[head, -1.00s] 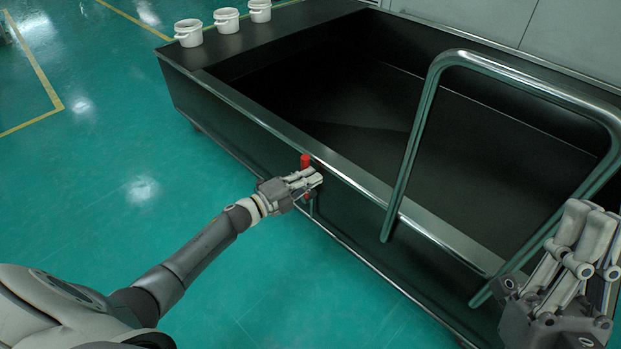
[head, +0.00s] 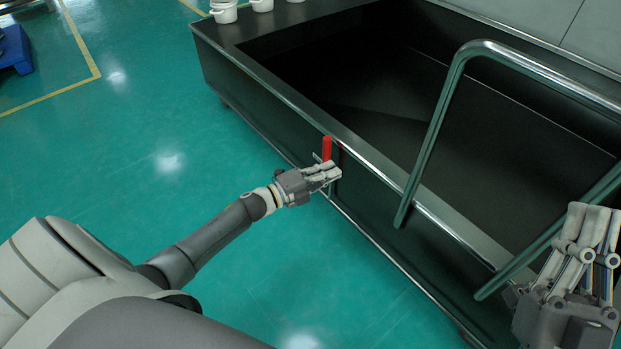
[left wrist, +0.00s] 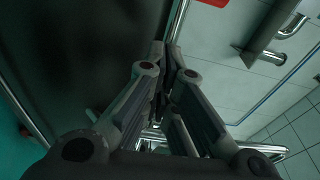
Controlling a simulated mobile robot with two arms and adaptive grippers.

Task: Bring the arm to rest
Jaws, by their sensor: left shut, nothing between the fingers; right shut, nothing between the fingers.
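My left gripper (head: 333,173) is shut and empty. In the head view it is in front of the dark side wall of the sieve (head: 262,107), just below and in front of an upright red handle (head: 327,148). I cannot tell whether it touches the handle. In the left wrist view the left gripper's fingers (left wrist: 167,50) meet at the tips with nothing between them. My right gripper (head: 592,212) is shut and empty at the right edge of the head view, beside the bent metal rail.
The bent metal rail (head: 437,130) rises over the sieve's near edge, between my two grippers. Several white buckets (head: 224,12) stand on the sieve's far left corner. A blue object (head: 14,50) is at the far left. The green floor (head: 130,160) to the left is clear.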

